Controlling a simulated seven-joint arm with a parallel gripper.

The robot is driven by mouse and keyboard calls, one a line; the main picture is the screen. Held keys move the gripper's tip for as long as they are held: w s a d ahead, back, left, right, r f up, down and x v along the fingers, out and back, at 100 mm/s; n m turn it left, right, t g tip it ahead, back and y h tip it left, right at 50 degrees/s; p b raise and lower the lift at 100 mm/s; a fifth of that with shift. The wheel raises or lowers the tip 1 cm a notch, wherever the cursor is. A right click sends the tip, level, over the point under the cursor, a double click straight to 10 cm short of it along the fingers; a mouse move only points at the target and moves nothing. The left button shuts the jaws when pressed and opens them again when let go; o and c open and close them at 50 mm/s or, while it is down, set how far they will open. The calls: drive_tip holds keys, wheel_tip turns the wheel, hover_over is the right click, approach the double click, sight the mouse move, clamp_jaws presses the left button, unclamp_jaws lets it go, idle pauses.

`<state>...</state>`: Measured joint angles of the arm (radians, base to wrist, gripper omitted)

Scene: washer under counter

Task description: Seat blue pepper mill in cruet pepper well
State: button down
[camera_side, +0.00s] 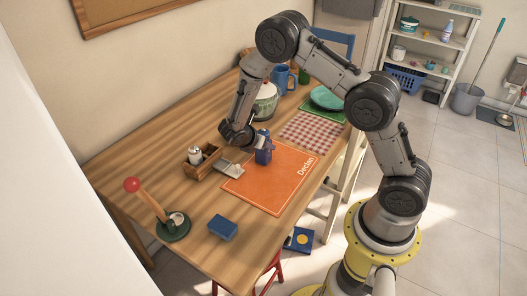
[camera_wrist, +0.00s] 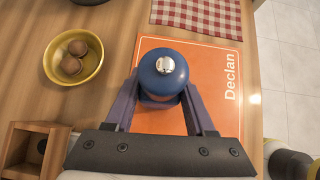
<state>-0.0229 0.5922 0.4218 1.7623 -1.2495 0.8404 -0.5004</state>
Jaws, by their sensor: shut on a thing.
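The blue pepper mill (camera_side: 265,156) stands upright over the orange placemat; I cannot tell whether its base touches the mat. In the wrist view its round blue top with a silver knob (camera_wrist: 165,65) sits between my fingers. My gripper (camera_wrist: 162,90) is shut on the mill, one purple finger on each side. The wooden cruet (camera_side: 205,167) is left of the mill in the side view, with a silver-topped shaker (camera_side: 195,155) in it. In the wrist view the cruet (camera_wrist: 14,152) is partly cut off at lower left, with a dark round opening visible.
The orange placemat (camera_side: 262,196) reads "Declan". A pale flat item (camera_side: 229,168) lies between cruet and mat. A yellow bowl (camera_wrist: 55,75) holds two brown balls. A lidded pot (camera_side: 265,105) stands behind. A red-knobbed stand (camera_side: 172,232) and blue box (camera_side: 223,228) sit at the front.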

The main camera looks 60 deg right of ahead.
drive_tip(key=shift+r, duration=0.15)
drive_tip(key=shift+r, duration=0.55)
drive_tip(key=s+a+r, duration=0.2)
drive_tip(key=s+r, duration=0.4)
drive_tip(key=s, duration=0.1)
drive_tip(key=s+a+r, duration=0.3)
drive_tip(key=s+r, duration=0.3)
drive_tip(key=w+a+r, duration=0.2)
drive_tip(key=w+a, duration=0.1)
drive_tip(key=w, duration=0.4)
drive_tip(key=w+a+r, duration=0.1)
drive_tip(key=w+a, duration=0.2)
drive_tip(key=w, duration=0.4)
drive_tip(key=shift+m, duration=0.3)
drive_tip(key=shift+w+d+f, duration=0.2)
drive_tip(key=shift+w+f, duration=2.1)
drive_tip(key=shift+w, duration=0.05)
drive_tip(key=shift+w+d+f, duration=0.25)
drive_tip(key=shift+w+f, duration=2)
drive_tip(key=shift+w, duration=0.15)
drive_tip(key=shift+w+d+f, duration=0.2)
drive_tip(key=shift+w+f, duration=2.1)
drive_tip(key=shift+w, duration=0.05)
